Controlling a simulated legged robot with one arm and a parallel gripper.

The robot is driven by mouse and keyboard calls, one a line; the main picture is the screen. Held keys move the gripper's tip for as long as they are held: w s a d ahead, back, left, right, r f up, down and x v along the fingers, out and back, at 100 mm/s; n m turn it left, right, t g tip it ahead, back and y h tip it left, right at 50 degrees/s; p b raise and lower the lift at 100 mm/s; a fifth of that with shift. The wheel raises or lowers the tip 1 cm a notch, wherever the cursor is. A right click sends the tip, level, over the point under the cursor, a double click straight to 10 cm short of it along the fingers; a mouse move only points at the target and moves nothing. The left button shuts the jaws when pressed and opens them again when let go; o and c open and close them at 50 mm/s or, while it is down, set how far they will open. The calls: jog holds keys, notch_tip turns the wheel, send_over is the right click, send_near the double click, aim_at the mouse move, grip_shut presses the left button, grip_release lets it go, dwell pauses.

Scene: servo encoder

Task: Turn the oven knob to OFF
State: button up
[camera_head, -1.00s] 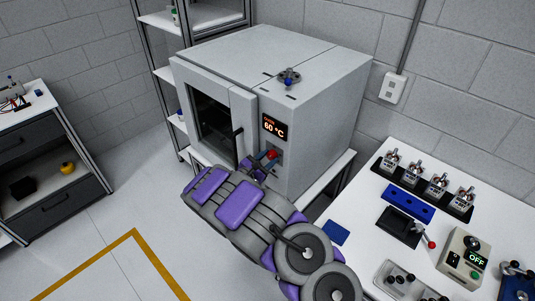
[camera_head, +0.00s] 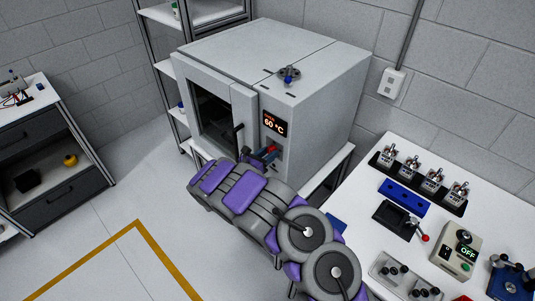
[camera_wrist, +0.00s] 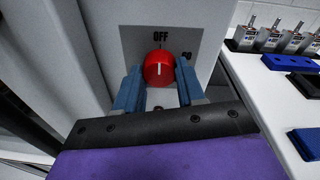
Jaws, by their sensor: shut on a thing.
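The oven (camera_head: 315,75) is a light grey box with a dark window and a display reading 60 °C (camera_head: 274,125). Its red knob (camera_wrist: 159,68) sits on a grey plate (camera_wrist: 190,42) marked OFF at the top and 60 at the upper right. The knob's white line points nearly straight up, toward OFF. My gripper (camera_wrist: 158,78) has one blue finger on each side of the knob and is shut on it. In the head view the knob (camera_head: 271,150) shows small beside my gripper (camera_head: 264,158), partly hidden by my arm.
The oven door handle (camera_head: 238,136) is just left of the knob. A white table (camera_head: 365,215) at the right holds several metal fixtures, a blue block (camera_head: 404,197) and a box reading OFF (camera_head: 460,249). Floor at the left is open.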

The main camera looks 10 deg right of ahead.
jog(key=shift+a, duration=0.1)
jog(key=o, duration=1)
jog(key=shift+o, duration=0.2)
jog(key=shift+a, duration=0.1)
jog(key=p+v, duration=0.1)
jog(key=v, duration=1.6)
jog(key=shift+a, duration=0.15)
jog(key=shift+f, duration=0.1)
